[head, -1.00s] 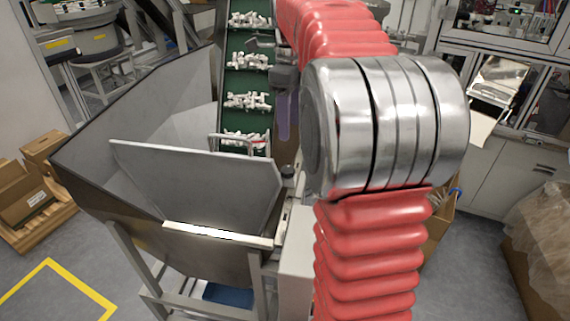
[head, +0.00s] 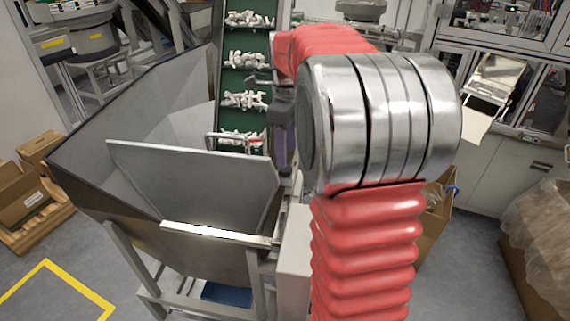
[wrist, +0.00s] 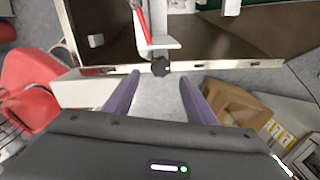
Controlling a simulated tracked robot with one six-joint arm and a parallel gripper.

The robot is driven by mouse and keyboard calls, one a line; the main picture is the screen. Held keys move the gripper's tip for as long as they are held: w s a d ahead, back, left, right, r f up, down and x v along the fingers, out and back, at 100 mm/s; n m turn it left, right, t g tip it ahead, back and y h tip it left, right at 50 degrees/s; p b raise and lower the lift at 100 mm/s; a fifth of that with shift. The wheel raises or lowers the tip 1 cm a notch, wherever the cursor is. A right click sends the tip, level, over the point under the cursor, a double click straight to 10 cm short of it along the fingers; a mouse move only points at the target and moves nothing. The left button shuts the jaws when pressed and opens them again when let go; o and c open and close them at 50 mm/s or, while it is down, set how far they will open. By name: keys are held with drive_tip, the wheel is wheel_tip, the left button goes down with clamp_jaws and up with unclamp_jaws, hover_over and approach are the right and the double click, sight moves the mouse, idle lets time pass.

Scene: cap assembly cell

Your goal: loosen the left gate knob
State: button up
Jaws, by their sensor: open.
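A small black knob (wrist: 160,66) sits at the end of a pale bracket (wrist: 160,47) on the hopper's metal rim, in the wrist view. My gripper (wrist: 160,80) is open, with its two purple fingers spread on either side below the knob in the picture. Nothing is seen between the fingers except a pale surface beyond. I cannot tell whether a finger touches the knob. In the head view my gripper (head: 284,150) hangs beside the conveyor at the hopper's right edge, and I cannot make out the knob there.
The grey hopper (head: 120,130) with its slanted plate (head: 195,180) stands left of my arm. A green conveyor (head: 245,80) carries white parts behind it. A red rod (wrist: 142,20) rises close to the knob. A cardboard box (wrist: 232,105) lies lower right in the wrist view.

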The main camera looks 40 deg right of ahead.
sight(287, 168)
drive_tip(key=shift+f, duration=2.6)
drive_tip(key=shift+c, duration=0.2)
